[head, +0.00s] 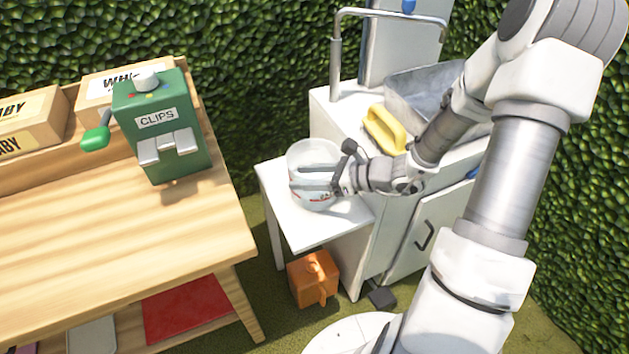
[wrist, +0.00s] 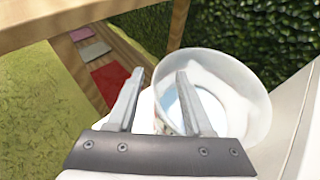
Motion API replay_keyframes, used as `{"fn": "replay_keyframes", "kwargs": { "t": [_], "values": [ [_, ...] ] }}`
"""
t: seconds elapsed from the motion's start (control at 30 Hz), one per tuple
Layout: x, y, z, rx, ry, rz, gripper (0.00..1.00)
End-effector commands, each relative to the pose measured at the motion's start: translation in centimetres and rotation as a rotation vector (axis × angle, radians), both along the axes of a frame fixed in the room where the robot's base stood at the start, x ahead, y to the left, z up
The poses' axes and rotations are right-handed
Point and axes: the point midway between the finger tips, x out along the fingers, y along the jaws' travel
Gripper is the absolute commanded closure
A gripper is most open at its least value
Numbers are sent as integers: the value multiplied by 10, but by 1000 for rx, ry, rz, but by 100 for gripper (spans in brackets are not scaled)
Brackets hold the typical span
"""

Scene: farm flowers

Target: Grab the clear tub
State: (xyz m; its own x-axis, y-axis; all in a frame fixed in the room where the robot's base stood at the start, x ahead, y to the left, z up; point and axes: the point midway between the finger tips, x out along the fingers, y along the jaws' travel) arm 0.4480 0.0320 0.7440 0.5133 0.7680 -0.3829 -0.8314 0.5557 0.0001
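The clear tub (head: 313,154), a round whitish translucent container with red marks low on its side, stands on the small white side table. My gripper (head: 292,177) reaches in from the right and overlaps the tub in the head view. In the wrist view, my gripper (wrist: 160,74) has its two fingers apart. The right finger lies across the opening of the tub (wrist: 248,100), while the left finger is left of its rim. I cannot tell whether either finger touches the tub. Part of the tub is hidden behind the fingers.
The white side table (head: 283,222) adjoins a white sink cabinet (head: 415,215) with a yellow object (head: 385,130) on top. A wooden bench (head: 100,235) with a green clips dispenser (head: 165,150) stands left. An orange box (head: 313,279) sits on the ground below.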

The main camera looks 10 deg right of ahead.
Motion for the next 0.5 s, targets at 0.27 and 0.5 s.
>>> {"fn": "replay_keyframes", "kwargs": {
  "t": [0.27, 0.5],
  "values": [
    [0, 0, 0, 0, 0, 0, 100],
    [0, 0, 0, 0, 0, 0, 100]
  ]
}}
